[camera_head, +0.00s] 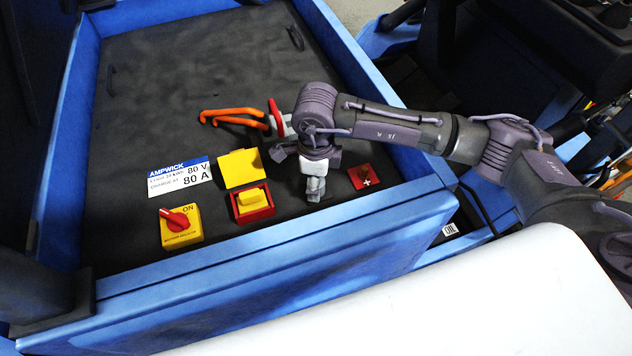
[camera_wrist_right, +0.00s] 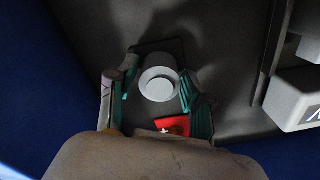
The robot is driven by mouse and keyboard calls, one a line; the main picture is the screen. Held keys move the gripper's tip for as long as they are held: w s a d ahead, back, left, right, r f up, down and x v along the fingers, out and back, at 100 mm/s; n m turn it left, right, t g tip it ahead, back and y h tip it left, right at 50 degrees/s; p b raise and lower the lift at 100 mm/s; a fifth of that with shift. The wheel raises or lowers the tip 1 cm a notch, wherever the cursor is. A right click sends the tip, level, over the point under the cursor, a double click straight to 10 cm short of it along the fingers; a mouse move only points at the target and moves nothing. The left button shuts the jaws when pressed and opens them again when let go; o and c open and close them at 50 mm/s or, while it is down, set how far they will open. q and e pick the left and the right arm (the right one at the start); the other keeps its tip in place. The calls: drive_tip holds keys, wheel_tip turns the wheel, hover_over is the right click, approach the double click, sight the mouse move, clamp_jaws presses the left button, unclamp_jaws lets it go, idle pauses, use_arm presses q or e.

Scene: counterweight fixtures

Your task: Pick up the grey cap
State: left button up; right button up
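The grey cap (camera_wrist_right: 158,84) is a round, stepped disc on the dark surface in the right wrist view. My right gripper (camera_wrist_right: 158,88) is open, with one teal-padded finger on each side of the cap. Whether the pads touch the cap cannot be told. In the head view my right gripper (camera_head: 315,188) points down over the dark panel, just left of a red plate with a plus mark (camera_head: 364,177). The gripper mostly hides the cap there. My left gripper is not in view.
A yellow flip-lid box on a red base (camera_head: 252,205) stands left of the gripper, beside a red rotary switch on a yellow plate (camera_head: 181,224). Orange cables (camera_head: 233,117) and a red connector lie behind. A blue rim (camera_head: 270,262) borders the panel in front.

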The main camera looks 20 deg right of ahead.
drive_tip(key=shift+c, duration=1.4)
wheel_tip(320, 180, up, 10)
drive_tip(key=shift+r+b, duration=0.1)
drive_tip(key=shift+b, duration=0.85)
